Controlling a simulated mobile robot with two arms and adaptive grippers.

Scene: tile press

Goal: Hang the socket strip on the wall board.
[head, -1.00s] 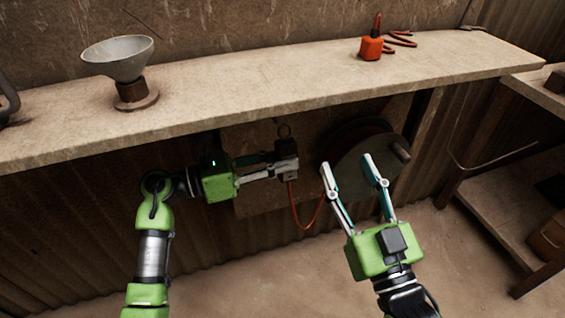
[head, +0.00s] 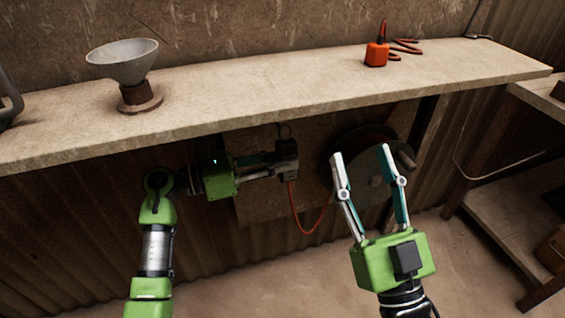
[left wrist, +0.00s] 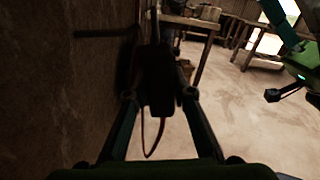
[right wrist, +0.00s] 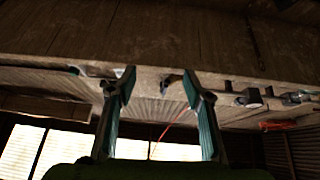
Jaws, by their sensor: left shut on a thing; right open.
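The socket strip (head: 287,160) is a dark block with a red cord hanging from its lower end, in the head view below the workbench edge. My left gripper (head: 284,168) is shut on it and holds it upright in front of the wall board (head: 262,208). In the left wrist view the strip (left wrist: 157,78) is a dark shape between the fingers, close to the wall on the left. A dark ring shows at its top; I cannot tell whether it hangs on anything. My right gripper (head: 368,168) is open and empty, right of the strip.
A workbench top (head: 260,90) overhangs the board. On it stand a grey funnel-shaped bowl (head: 122,58) and an orange can (head: 377,54). A round reel (head: 372,185) is behind my right gripper. A side table (head: 510,185) stands at the right. The floor between is clear.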

